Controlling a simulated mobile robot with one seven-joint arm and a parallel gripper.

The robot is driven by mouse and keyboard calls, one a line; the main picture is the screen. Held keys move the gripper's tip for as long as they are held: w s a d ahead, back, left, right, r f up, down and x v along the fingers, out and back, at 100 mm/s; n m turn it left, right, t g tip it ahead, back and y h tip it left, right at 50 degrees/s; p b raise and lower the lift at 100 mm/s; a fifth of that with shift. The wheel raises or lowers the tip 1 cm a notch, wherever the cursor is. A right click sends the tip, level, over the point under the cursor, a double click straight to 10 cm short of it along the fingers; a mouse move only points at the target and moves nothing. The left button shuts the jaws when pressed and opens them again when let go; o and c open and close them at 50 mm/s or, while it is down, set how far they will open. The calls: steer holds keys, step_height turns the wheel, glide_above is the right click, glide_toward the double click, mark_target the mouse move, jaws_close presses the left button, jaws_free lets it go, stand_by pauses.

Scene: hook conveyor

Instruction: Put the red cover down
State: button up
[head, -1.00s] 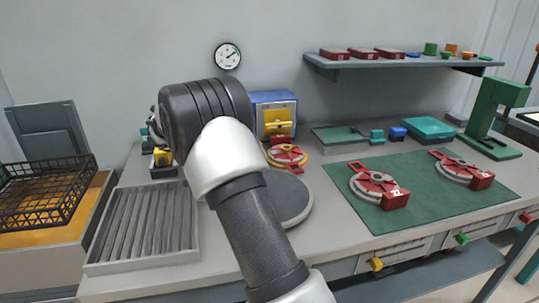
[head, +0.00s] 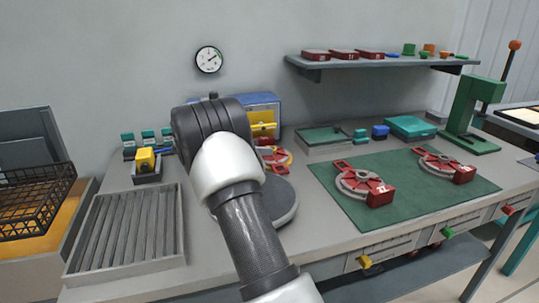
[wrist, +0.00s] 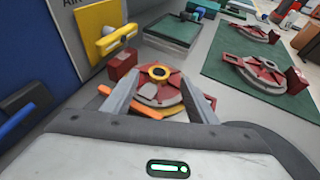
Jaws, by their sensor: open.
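A red cover with a yellow ring at its middle (wrist: 160,74) sits on a round grey part near the blue cabinet. My gripper (wrist: 157,100) is open, with one grey finger on each side of this cover. Whether the fingers touch it I cannot tell. An orange piece shows under the cover's left side. In the head view the red cover (head: 274,156) is partly hidden behind my arm, and my gripper is hidden there too. Two more round grey parts with red covers, a near one (head: 364,186) and a far one (head: 446,165), lie on the green mat (head: 410,205).
A blue cabinet (head: 264,100) with a yellow handle (head: 262,127) stands behind the cover. A grey round plate (head: 284,203) is in front. A ribbed tray (head: 128,232) and black wire basket (head: 35,203) are left. A green press (head: 475,112) stands right.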

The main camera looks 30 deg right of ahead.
steer(key=b+x, duration=0.1)
steer(key=x, duration=0.4)
steer(key=shift+a, duration=0.1)
jaws_close()
steer(key=shift+r, duration=0.15)
